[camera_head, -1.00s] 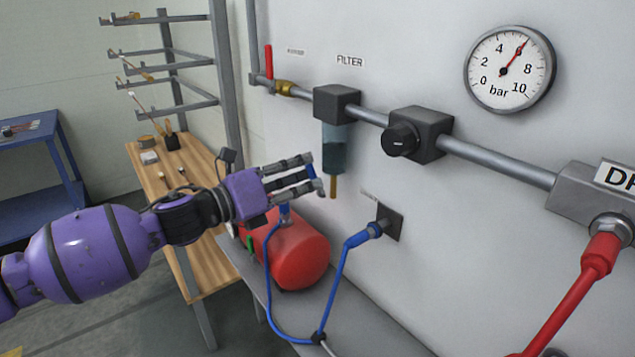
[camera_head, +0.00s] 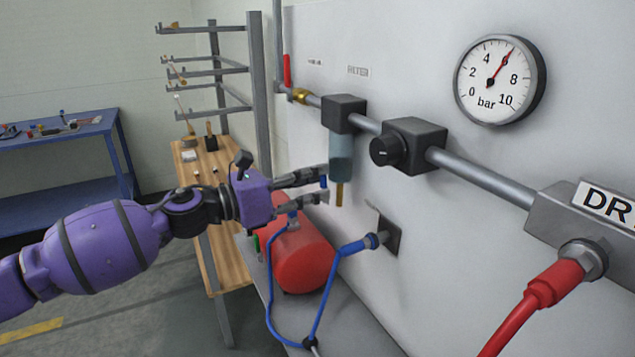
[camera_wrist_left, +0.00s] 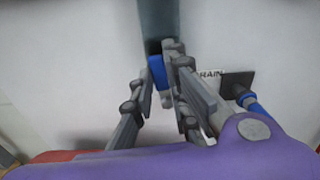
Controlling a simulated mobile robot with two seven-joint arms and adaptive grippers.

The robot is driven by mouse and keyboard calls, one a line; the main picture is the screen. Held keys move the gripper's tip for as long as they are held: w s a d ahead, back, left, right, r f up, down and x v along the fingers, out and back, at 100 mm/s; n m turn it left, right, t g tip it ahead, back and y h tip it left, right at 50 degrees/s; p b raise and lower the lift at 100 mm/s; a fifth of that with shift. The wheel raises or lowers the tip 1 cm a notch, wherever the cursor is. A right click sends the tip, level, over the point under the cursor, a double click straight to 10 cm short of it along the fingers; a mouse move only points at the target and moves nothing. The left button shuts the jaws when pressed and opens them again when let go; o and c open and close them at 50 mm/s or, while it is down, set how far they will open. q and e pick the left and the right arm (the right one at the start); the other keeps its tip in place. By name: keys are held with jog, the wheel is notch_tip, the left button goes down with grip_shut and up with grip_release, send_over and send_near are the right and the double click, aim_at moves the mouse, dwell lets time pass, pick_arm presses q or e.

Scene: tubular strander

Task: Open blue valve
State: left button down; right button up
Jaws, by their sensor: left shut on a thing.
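The blue valve (camera_head: 324,181) is a small blue handle at the lower end of the filter bowl (camera_head: 341,158), beside the brass outlet (camera_head: 339,195). My left gripper (camera_head: 323,187) reaches in from the left, its fingers closed around the blue handle. In the left wrist view the blue handle (camera_wrist_left: 157,72) sits between the grey fingers of the left gripper (camera_wrist_left: 158,80), below the dark bowl. The fingers partly hide the handle, so its exact angle is hard to tell. My right gripper is out of view.
A black regulator knob (camera_head: 385,150) and a grey pipe (camera_head: 478,178) run right of the filter. A red tank (camera_head: 302,258) and a blue hose (camera_head: 328,290) lie below the gripper.

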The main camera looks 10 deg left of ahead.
pick_arm(q)
jog(key=shift+s+d+m, duration=0.15)
jog(key=shift+s+m, duration=0.05)
jog(key=shift+m, duration=0.4)
jog(key=c, duration=1.7)
grip_release()
jog(key=v, duration=1.2)
